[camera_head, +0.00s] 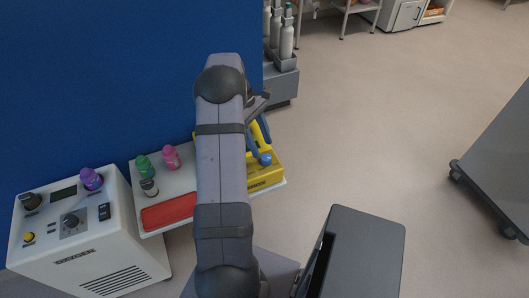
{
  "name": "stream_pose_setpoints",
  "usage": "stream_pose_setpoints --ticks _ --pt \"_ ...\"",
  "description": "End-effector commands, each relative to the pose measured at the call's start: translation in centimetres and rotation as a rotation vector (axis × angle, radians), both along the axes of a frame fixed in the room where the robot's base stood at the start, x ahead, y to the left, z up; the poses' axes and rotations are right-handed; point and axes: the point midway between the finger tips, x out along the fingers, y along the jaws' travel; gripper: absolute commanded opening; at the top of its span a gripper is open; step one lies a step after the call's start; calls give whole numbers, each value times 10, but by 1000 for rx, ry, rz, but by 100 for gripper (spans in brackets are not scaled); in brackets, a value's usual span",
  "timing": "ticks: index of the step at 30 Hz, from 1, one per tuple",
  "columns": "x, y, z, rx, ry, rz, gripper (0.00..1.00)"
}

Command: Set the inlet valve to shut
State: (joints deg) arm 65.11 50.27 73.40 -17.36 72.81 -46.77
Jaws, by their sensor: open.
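A white machine (100,262) stands at the lower left, with its controls on its sloped top. A dark round knob (71,221) sits on a square grey plate at the middle of the panel. Another dark knob (31,201) is at the panel's back left. I cannot tell which control is the inlet valve, or read its setting. My gripper (259,104) shows only in part beyond my arm, well to the right of the machine. It is open, apart from the panel, and my arm hides most of it.
The panel also has a purple-capped part (91,179), a black switch (104,211) and a yellow button (28,237). Beside it, a white shelf (150,179) holds small bottles, a red tray (168,212) and a yellow holder (266,178). A blue wall (100,80) stands behind.

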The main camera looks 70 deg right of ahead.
Motion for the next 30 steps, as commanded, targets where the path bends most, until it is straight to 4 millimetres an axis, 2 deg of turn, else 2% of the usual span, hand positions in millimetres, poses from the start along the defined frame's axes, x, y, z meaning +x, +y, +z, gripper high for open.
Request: stream_pose_setpoints --ticks 9,22,27,30 --pt "-14 5 -35 3 2 0 47" --pt "-17 5 -42 -1 -1 0 47" --pt "-16 5 -42 0 -1 0 7" --pt "-16 6 -42 0 -1 0 6"
